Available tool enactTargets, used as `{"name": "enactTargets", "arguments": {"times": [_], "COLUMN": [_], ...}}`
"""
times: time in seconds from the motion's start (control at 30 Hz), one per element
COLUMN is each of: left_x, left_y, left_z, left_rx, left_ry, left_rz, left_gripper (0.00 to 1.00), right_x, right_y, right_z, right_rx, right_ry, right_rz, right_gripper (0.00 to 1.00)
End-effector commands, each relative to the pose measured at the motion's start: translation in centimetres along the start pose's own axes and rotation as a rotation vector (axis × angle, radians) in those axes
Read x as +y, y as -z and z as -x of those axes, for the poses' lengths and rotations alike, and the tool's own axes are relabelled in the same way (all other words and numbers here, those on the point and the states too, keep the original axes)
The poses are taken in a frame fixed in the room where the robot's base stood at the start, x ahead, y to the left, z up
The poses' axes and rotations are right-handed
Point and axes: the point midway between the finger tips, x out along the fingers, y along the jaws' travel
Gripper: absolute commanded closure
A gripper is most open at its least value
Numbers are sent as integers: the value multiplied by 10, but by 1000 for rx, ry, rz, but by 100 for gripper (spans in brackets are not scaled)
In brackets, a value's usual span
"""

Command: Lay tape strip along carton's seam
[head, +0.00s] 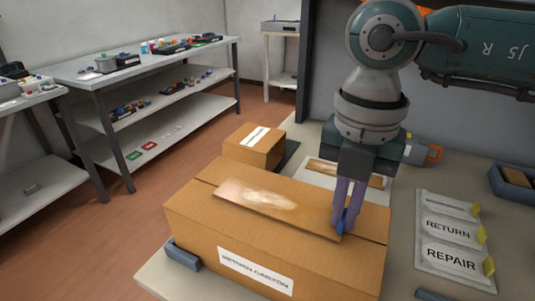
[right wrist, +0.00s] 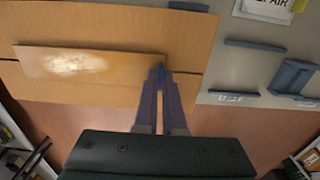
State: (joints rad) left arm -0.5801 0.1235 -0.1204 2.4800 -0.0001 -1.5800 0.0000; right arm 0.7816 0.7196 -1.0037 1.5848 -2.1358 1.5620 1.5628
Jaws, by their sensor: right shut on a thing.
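The large cardboard carton (head: 200,226), labelled RETURN CARTON, stands on the table with its top flaps closed. Its seam (head: 366,239) shows as a thin line beyond the strip's ends; it also shows in the right wrist view (right wrist: 188,73). The brown, glossy tape strip (head: 262,201) lies lengthwise over the seam, covering its middle part; in the right wrist view (right wrist: 95,68) it has a bright sheen. My right gripper (head: 342,225) points down at the strip's right end, its purple fingers shut on a blue tab there. I cannot tell whether that end touches the carton. My left gripper is out of view.
A smaller box (head: 253,150) stands behind the carton. A pale sheet with another brown strip (head: 326,168) lies behind my right gripper. RETURN and REPAIR labels (head: 449,239) lie on a card at right, near a dark tray (head: 512,186). Shelves stand at left.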

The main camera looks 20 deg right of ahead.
Motion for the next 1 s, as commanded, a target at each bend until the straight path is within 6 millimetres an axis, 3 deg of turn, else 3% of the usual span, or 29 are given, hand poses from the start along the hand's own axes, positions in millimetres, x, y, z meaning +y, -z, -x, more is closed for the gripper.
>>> {"name": "enactTargets", "arguments": {"times": [0.27, 0.3, 0.53, 0.8, 1.0], "left_x": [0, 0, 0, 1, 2], "left_y": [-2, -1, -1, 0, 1], "left_z": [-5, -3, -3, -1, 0], "left_rx": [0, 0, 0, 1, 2], "left_ry": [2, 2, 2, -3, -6], "left_rz": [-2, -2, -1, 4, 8], "left_gripper": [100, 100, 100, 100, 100], "right_x": [0, 0, 0, 0, 1], "right_y": [0, 0, 0, 0, -1], "right_z": [-6, -4, -4, -1, 24], "right_rx": [1, 0, 1, 0, -2], "right_ry": [0, 0, 0, 0, -4], "right_rz": [0, 0, 0, 0, 0], "right_gripper": [100, 89, 64, 64, 64]}}
